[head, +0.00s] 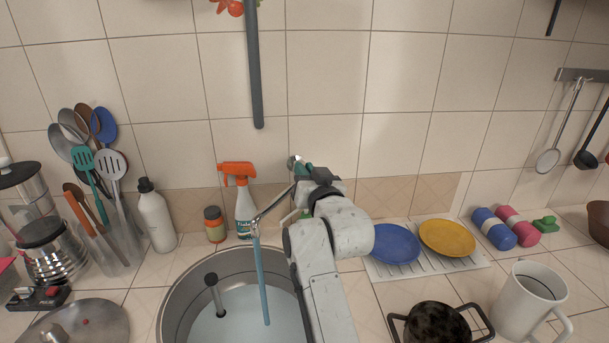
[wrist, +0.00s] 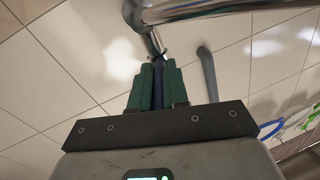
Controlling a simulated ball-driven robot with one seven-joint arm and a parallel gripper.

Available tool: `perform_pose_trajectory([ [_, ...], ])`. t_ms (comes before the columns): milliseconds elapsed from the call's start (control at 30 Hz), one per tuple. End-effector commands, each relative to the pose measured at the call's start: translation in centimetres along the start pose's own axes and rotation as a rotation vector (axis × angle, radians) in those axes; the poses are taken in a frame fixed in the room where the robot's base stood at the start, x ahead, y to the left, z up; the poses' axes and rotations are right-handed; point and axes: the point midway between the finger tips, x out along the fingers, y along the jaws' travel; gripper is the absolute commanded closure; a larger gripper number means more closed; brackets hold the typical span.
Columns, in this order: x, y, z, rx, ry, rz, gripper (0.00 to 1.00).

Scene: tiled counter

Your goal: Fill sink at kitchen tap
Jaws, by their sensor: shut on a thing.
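The chrome tap (head: 273,204) stands behind the sink, its spout reaching forward and left over the basin. A blue stream of water (head: 261,280) runs from the spout. The round metal sink (head: 172,312) holds pale water. My gripper (head: 302,168) is at the top of the tap, and my arm hides much of the tap's base. In the wrist view, my gripper's green fingers (wrist: 155,70) are close together, shut on the thin tap lever (wrist: 153,43). The tap's chrome spout (wrist: 215,9) crosses the top of that view.
A dark-topped upright tube (head: 215,294) stands in the sink. An orange-topped spray bottle (head: 243,205), a small jar (head: 214,225) and a white bottle (head: 155,217) stand behind it. Blue (head: 394,244) and yellow (head: 447,238) plates are right of my arm; a white mug (head: 527,302) is front right.

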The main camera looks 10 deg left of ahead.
Motion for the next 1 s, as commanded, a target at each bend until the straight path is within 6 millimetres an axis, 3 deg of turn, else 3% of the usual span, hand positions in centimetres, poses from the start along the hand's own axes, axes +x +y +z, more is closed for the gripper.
perform_pose_trajectory([
  [733,0.86,0.32,0.0,-0.001,0.008,0.057,1.0],
  [767,0.86,0.32,0.0,0.0,0.008,0.057,0.84],
  [1000,0.84,0.36,-0.01,0.0,0.009,0.057,0.61],
])
